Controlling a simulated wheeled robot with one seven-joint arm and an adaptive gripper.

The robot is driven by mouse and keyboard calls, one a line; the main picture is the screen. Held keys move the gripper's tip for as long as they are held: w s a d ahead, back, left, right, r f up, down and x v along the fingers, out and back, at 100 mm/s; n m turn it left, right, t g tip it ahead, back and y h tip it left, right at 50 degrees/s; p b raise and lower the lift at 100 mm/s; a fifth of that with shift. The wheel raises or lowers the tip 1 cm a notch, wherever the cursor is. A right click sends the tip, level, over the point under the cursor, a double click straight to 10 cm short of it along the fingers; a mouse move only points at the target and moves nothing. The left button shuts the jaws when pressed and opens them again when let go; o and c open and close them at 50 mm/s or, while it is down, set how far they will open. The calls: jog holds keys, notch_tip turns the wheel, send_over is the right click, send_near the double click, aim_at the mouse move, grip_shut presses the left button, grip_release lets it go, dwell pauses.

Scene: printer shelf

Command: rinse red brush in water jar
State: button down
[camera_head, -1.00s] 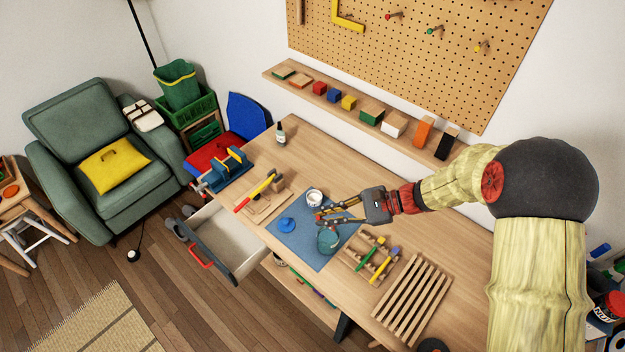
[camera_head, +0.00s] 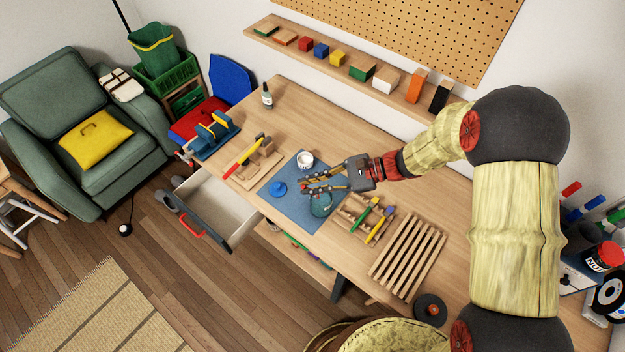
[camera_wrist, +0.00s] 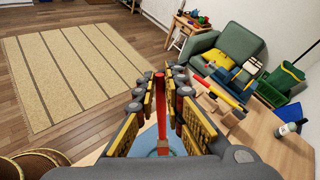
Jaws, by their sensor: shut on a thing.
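My gripper (camera_head: 304,188) is shut on the red brush (camera_wrist: 161,110). In the wrist view the brush stands roughly upright between the fingers, with its top end above them. In the head view the fingers hide most of the brush. The water jar (camera_head: 321,207) stands on the blue mat (camera_head: 312,226), just below and beside the fingertips. Part of the mat or jar shows blue behind the brush in the wrist view. The brush's lower end is hidden, so I cannot tell whether it is inside the jar.
A white cup (camera_head: 305,158) and a blue round item (camera_head: 278,188) flank the gripper on the mat. A wooden holder (camera_head: 345,222) with a green and a yellow brush, then a slatted rack (camera_head: 408,257), stand to the right. An open drawer (camera_head: 215,212) juts out front left.

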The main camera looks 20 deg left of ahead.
jog(key=w+d+f+b, duration=0.1)
jog(key=w+f+b, duration=0.2)
jog(key=f+b, duration=0.2)
jog(key=shift+w+d+f, duration=0.25)
jog(key=shift+f, duration=1.4)
jog(key=shift+s, duration=0.1)
